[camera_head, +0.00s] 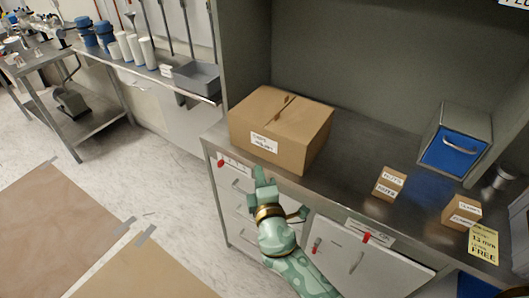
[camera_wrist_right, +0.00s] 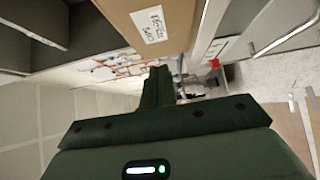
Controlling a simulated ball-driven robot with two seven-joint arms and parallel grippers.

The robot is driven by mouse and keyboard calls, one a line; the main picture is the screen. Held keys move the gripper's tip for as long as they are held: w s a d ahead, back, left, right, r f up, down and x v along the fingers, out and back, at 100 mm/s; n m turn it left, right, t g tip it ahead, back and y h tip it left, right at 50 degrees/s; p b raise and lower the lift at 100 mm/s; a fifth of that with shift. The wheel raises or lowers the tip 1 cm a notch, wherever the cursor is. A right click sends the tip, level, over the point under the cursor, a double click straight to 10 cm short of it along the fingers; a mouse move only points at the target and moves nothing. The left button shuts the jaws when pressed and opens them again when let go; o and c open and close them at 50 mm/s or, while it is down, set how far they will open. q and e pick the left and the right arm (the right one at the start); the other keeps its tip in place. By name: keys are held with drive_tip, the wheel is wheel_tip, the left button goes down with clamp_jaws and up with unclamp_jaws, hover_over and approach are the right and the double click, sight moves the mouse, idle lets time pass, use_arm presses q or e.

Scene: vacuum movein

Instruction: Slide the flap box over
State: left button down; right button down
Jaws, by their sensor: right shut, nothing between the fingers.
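The flap box (camera_head: 281,130) is a brown cardboard carton with closed top flaps and a white label on its front. It sits on the metal counter (camera_head: 345,168) near the left end. My right gripper (camera_head: 262,178) is just in front of the box's lower front side, at the counter's front edge. Its fingers are shut with nothing between them. I cannot tell whether it touches the box. In the right wrist view the box (camera_wrist_right: 180,15) is at the top, beyond the shut fingers (camera_wrist_right: 158,80). My left gripper is not in view.
Two small labelled cartons (camera_head: 388,184) (camera_head: 461,211) and a grey bin with a blue front (camera_head: 455,150) stand further right on the counter. The counter between the box and the small cartons is clear. Drawers and doors (camera_head: 345,250) are below. A grey tray (camera_head: 197,78) lies on the left bench.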

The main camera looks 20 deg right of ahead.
sight(261, 143)
drive_tip(key=w+d, duration=0.1)
drive_tip(key=w, duration=0.1)
drive_tip(key=w+d, duration=0.1)
drive_tip(key=w, duration=0.2)
drive_tip(key=w+d, duration=0.1)
drive_tip(key=w, duration=0.1)
drive_tip(key=shift+w+d, duration=0.3)
drive_tip(key=shift+d, duration=0.1)
drive_tip(key=w+d+b, duration=0.1)
drive_tip(key=w+d, duration=0.1)
drive_tip(key=w+d+b, duration=0.1)
drive_tip(key=w+d, duration=0.1)
drive_tip(key=d, duration=0.1)
drive_tip(key=w+d+b, duration=0.1)
drive_tip(key=w+d, duration=0.1)
drive_tip(key=d, duration=0.1)
drive_tip(key=shift+w+d+f, duration=0.1)
drive_tip(key=shift+w+d, duration=0.05)
drive_tip(key=shift+w, duration=0.05)
